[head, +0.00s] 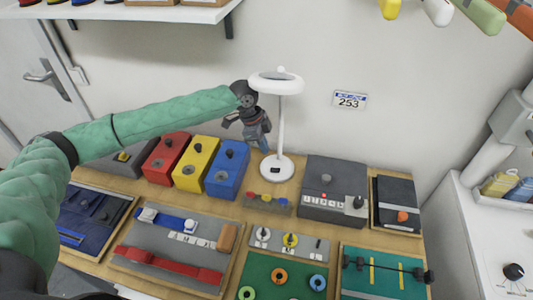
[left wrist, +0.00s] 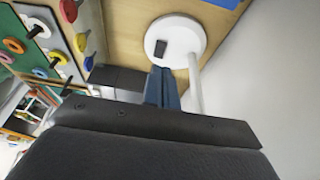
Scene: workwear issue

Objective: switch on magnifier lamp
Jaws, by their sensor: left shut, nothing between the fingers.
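The white magnifier lamp (head: 281,120) stands upright on the wooden bench near the wall, with a round head, thin pole and round base (head: 277,168). In the left wrist view its white base (left wrist: 188,30) carries a small dark rectangular switch (left wrist: 161,48); whether it is on cannot be told. My left gripper (head: 265,146) is just left of the pole, below the lamp head and above the base. Its shut, empty fingers also show in the left wrist view (left wrist: 162,72), pointing at the base near the switch. My right gripper is in neither view.
Red (head: 166,157), yellow (head: 196,163) and blue (head: 228,168) boxes with knobs stand left of the lamp. A grey box (head: 330,178) stands right of it. A low block with coloured buttons (head: 268,203) lies in front. A shelf (head: 150,12) hangs above.

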